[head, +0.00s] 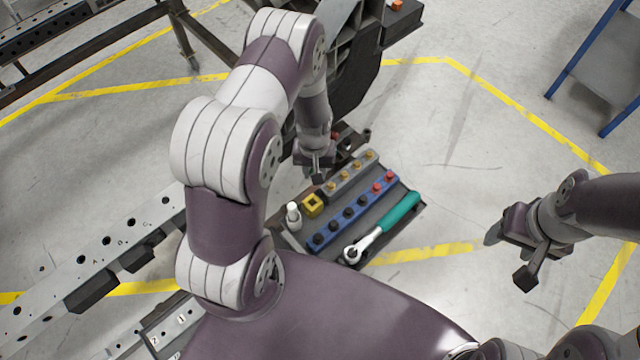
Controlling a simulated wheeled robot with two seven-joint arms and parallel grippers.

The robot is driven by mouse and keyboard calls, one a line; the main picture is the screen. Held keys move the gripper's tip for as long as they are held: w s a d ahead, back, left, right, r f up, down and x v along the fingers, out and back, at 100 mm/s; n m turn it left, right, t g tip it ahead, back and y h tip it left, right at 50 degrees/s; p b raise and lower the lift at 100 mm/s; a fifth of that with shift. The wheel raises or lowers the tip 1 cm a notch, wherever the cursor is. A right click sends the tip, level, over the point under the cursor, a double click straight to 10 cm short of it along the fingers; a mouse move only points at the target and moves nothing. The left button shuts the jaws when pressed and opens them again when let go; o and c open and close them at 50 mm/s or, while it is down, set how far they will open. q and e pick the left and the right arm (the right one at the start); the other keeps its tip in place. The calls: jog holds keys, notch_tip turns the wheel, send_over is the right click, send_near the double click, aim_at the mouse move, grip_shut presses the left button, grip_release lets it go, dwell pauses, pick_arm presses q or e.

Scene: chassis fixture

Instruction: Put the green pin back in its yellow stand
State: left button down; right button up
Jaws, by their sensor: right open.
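The yellow stand (313,204) is a small square block with a dark opening in its top. It sits at the left end of a dark tray (408,214). I cannot make out the green pin in the head view. My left gripper (318,172) points down just above and beyond the stand, near the tray's far edge. Its fingers are small and partly hidden, so their opening and anything between them are unclear. My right gripper (508,258) is open and empty, off to the right of the tray above the floor.
The tray holds a blue rail (354,212) with dark and red knobs, a grey rail (349,180) with brass-coloured pieces, and a ratchet with a teal handle (398,212). A small white bottle (293,214) stands left of the stand. A perforated metal beam (120,238) lies left.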

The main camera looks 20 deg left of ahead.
pick_arm(q)
jog(key=shift+s+a+f, duration=0.15)
jog(key=shift+s+f, duration=0.05)
jog(key=shift+f, duration=0.4)
jog(key=shift+s+a+f, duration=0.1)
jog(key=shift+s+f, duration=0.05)
jog(key=shift+f, duration=0.4)
jog(key=shift+s+f+n+b, duration=0.15)
jog(key=shift+f+n+b, duration=0.15)
jog(key=shift+b, duration=0.1)
notch_tip(320, 180, down, 5)
jog(key=b, duration=0.4)
pick_arm(e)
notch_tip(320, 180, down, 6)
jog(key=shift+r, duration=0.25)
pick_arm(q)
jog(key=shift+f, duration=0.15)
pick_arm(e)
jog(key=shift+f, duration=0.2)
pick_arm(q)
jog(key=shift+f+b, duration=0.9)
jog(key=shift+f, duration=0.3)
pick_arm(e)
jog(key=shift+f, duration=0.9)
pick_arm(q)
jog(key=shift+f+b, duration=0.75)
jog(key=shift+f, duration=0.3)
pick_arm(e)
jog(key=shift+f, duration=0.7)
